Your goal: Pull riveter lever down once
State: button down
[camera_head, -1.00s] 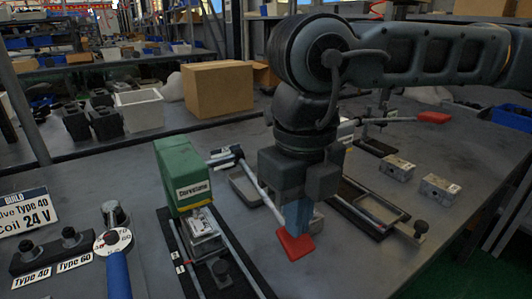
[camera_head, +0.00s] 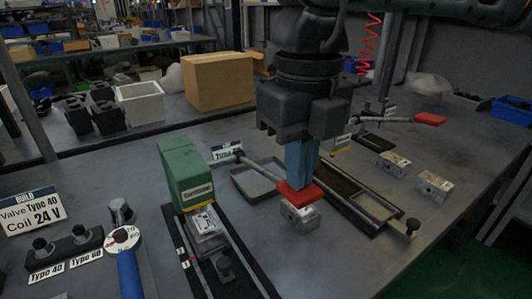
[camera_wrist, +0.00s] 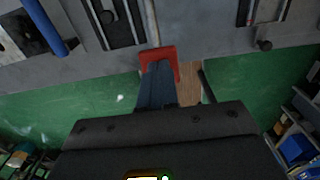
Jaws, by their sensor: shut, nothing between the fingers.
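A lever with a flat red handle (camera_head: 299,196) runs from a pivot at the back left, next to a partly hidden "Type" sign. The handle is above a small metal block (camera_head: 300,217). My gripper (camera_head: 298,182) is shut and empty, pointing down with its blue fingers at the red handle's upper side. In the wrist view the fingertips (camera_wrist: 157,68) overlap the red handle (camera_wrist: 172,52). I cannot tell whether they touch it. A second lever with a red handle (camera_head: 430,118) stands at the back right, raised and apart from my gripper.
A green block (camera_head: 185,173) on a black rail fixture with a metal block stands left. A torque tool with a blue handle (camera_head: 128,272) lies at the front left. Two metal blocks (camera_head: 394,163) (camera_head: 434,186) sit at right. A cardboard box (camera_head: 218,80) stands behind.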

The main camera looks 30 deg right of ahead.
jog(key=shift+r+p, duration=1.3)
jog(key=shift+r, duration=2)
